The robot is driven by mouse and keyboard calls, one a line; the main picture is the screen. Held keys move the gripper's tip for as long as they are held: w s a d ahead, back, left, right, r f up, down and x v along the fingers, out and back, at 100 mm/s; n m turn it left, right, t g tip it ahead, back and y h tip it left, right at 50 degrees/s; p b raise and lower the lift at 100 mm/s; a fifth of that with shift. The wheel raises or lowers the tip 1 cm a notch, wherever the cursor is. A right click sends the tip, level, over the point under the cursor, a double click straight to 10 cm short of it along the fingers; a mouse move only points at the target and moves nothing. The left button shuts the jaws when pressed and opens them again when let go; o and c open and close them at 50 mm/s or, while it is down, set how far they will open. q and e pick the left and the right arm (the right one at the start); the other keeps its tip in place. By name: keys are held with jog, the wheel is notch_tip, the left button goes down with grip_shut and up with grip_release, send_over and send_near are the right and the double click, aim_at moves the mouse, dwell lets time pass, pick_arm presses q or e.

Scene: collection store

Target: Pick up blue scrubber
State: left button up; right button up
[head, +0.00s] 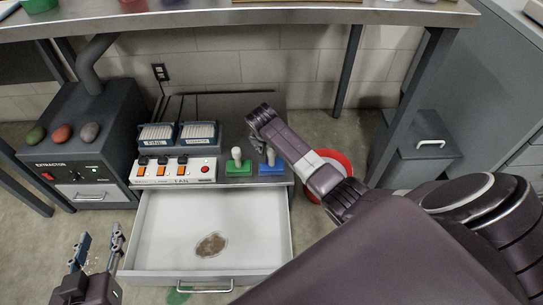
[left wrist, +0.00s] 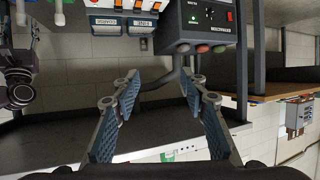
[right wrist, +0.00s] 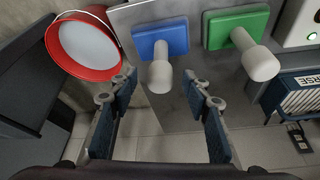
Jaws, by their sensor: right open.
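The blue scrubber (head: 271,169) has a flat blue head and a pale upright handle. It stands at the right end of the grey counter above the drawer. In the right wrist view the blue scrubber (right wrist: 161,40) is just ahead, its handle end lying between the fingertips in the picture. My right gripper (right wrist: 160,84) is open and empty; in the head view its fingers are small and partly hidden by my arm, close to the scrubber. My left gripper (head: 101,235) is open and empty at the lower left, away from the scrubber.
A green scrubber (head: 238,170) stands close beside it. A red-rimmed bucket (head: 341,158) is to the right. A switch box (head: 175,170) is to the left. The open drawer (head: 165,262) with a brown stain juts out below. The extractor (head: 92,140) stands further left.

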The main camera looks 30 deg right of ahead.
jog(key=shift+b+x, duration=0.5)
jog(key=shift+x, duration=0.6)
pick_arm(q)
notch_tip(320, 180, up, 7)
jog(key=w+d+t+h, duration=0.1)
jog(key=w+t, duration=0.1)
jog(key=t, duration=0.1)
jog(key=shift+d, duration=0.25)
pick_arm(e)
grip_shut()
pick_arm(q)
jog(key=shift+w+f, duration=0.1)
